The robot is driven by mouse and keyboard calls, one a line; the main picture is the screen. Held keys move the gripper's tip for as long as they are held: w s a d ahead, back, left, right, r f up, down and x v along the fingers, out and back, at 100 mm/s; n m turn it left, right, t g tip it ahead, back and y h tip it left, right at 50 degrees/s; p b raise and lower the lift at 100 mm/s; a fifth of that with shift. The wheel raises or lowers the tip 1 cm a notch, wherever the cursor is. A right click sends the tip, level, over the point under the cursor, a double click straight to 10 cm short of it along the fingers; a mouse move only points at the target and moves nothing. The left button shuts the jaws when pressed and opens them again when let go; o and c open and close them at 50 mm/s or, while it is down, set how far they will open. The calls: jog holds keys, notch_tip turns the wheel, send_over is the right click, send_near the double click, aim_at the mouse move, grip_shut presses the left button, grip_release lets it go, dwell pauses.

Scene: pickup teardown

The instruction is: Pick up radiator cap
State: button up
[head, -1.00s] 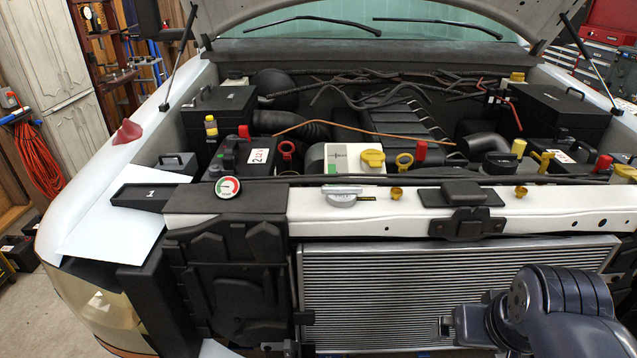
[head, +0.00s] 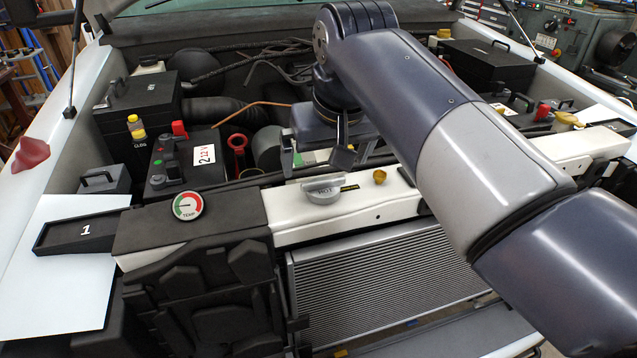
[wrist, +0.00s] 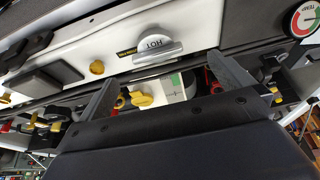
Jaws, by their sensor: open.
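The radiator cap is a grey round cap with a raised bar (head: 323,191), lettered HOT. It sits on the white front crossbar (head: 395,203), beside a small yellow label. In the wrist view the cap (wrist: 158,48) shows upside down, beyond and roughly between the fingertips. My gripper (head: 318,156) is open and empty, just behind and above the cap in the head view, apart from it. In the wrist view the fingers of my gripper (wrist: 163,76) are spread wide. My arm crosses the right of the head view and hides part of the engine bay.
A small brass-yellow cap (head: 380,177) stands right of the radiator cap. A TEMP gauge (head: 188,205) is on the black panel at left. A black tray marked 1 (head: 68,238) lies on a white sheet (head: 45,295). The battery (head: 180,160) and a red ring handle (head: 238,143) are behind.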

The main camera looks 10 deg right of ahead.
aim_at(323, 181)
jog(key=x, duration=0.4)
jog(key=p+x, duration=0.1)
jog(key=x, duration=0.1)
jog(key=shift+w+d+f, duration=0.25)
jog(key=shift+w+f, duration=0.05)
jog(key=shift+f, duration=0.05)
jog(key=c, duration=1.1)
